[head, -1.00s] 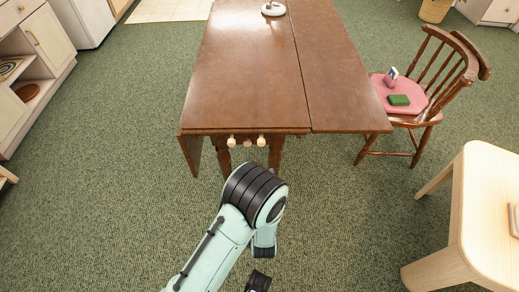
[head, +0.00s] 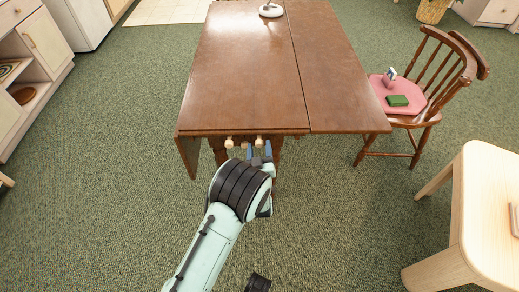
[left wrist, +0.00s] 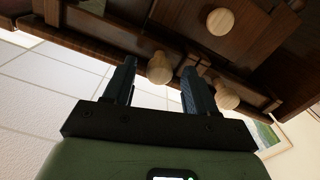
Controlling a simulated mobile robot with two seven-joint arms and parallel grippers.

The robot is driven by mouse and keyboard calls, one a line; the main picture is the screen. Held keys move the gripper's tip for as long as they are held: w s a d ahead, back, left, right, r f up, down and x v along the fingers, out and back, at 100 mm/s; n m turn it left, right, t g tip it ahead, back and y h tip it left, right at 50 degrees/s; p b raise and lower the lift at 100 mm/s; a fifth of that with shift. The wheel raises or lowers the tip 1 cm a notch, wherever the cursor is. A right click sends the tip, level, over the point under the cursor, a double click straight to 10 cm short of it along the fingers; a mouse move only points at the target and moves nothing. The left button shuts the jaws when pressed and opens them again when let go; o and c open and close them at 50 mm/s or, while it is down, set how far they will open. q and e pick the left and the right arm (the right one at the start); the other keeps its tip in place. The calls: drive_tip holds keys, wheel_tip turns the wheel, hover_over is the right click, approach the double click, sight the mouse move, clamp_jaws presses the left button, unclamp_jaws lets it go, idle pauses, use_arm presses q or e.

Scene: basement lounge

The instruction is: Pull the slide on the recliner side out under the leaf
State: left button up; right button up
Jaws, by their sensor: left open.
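The brown wooden table (head: 245,70) has its right leaf (head: 335,75) raised flat and its left leaf (head: 188,155) hanging. Pale round knobs show under its near edge: a left one (head: 229,142), a lower middle one (head: 246,146) and a right one (head: 259,140). My left gripper (head: 259,149) is open just below the right knob. In the left wrist view the open fingers (left wrist: 159,82) point at the table's underside, with one knob (left wrist: 159,68) between the fingertips. Another knob (left wrist: 227,95) is beside the right finger, and a drawer knob (left wrist: 220,21) is above. No recliner is in view.
A wooden chair (head: 425,112) with a pink cushion (head: 395,91) stands right of the table, a green item (head: 397,100) on it. A pale wood side table (head: 485,205) is at lower right. Cabinets (head: 35,50) line the left. Carpet in front is open.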

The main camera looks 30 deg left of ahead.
use_arm(q)
clamp_jaws()
drive_tip(key=w+d+b, duration=0.3)
drive_tip(key=w+d, duration=0.5)
drive_tip(key=d, duration=0.5)
drive_tip(key=shift+d, duration=0.2)
use_arm(e)
drive_tip(key=shift+t+h, duration=0.4)
drive_tip(key=shift+t, duration=0.3)
drive_tip(key=w+d+f, duration=0.1)
drive_tip(key=w, duration=0.1)
drive_tip(key=w+d+f, duration=0.1)
drive_tip(key=w+f, duration=0.1)
drive_tip(key=shift+d, duration=0.1)
use_arm(q)
unclamp_jaws()
drive_tip(key=shift+d, duration=0.1)
